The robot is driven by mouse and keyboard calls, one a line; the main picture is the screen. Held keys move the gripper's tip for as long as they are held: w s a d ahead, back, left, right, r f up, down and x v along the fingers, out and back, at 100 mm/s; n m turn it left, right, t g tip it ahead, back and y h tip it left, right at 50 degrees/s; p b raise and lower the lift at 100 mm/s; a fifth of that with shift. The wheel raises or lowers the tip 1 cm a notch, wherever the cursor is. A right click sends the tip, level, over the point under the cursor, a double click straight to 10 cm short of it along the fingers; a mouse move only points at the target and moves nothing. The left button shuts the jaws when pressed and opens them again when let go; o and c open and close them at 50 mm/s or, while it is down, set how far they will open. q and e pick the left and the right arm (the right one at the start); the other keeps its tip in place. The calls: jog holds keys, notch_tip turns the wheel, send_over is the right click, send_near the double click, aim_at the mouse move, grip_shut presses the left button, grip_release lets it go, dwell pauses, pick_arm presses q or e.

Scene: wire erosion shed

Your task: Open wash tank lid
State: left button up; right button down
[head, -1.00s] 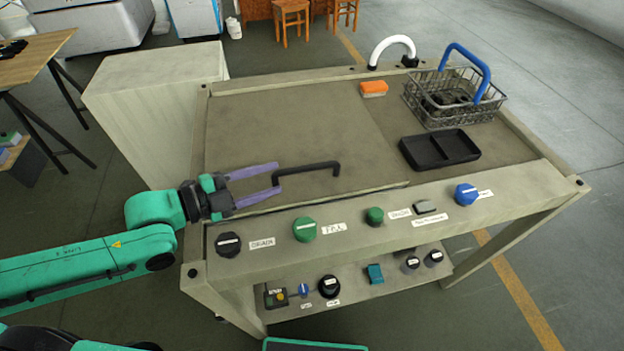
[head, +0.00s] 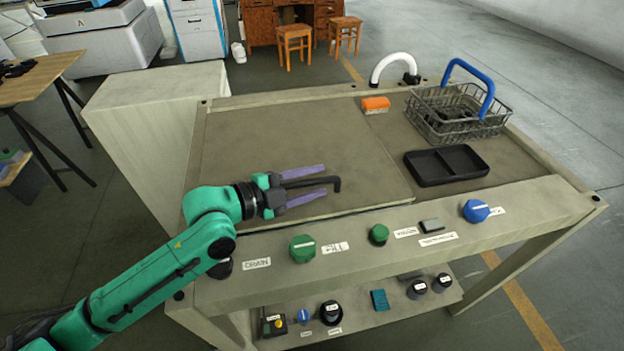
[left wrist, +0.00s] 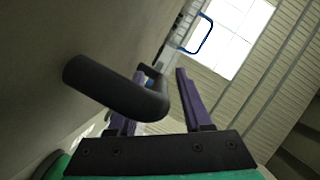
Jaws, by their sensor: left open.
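The wash tank lid (head: 270,135) is a flat grey-brown panel that lies closed on the left part of the bench top. Its black bar handle (head: 336,184) is near the lid's front edge. My left gripper (head: 325,174) is open, with its purple fingers on either side of the handle bar in the head view. In the left wrist view the black handle (left wrist: 115,90) looms close in front of the gripper (left wrist: 155,100). I cannot tell whether the fingers touch the bar. My right gripper is not in view.
On the right of the bench are a wire basket (head: 455,120) with a blue handle, a black divided tray (head: 446,165), and an orange block (head: 376,104). Knobs, including a green one (head: 302,248) and a blue one (head: 476,210), line the front rail.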

pick_arm(q)
grip_shut()
dwell(1.4)
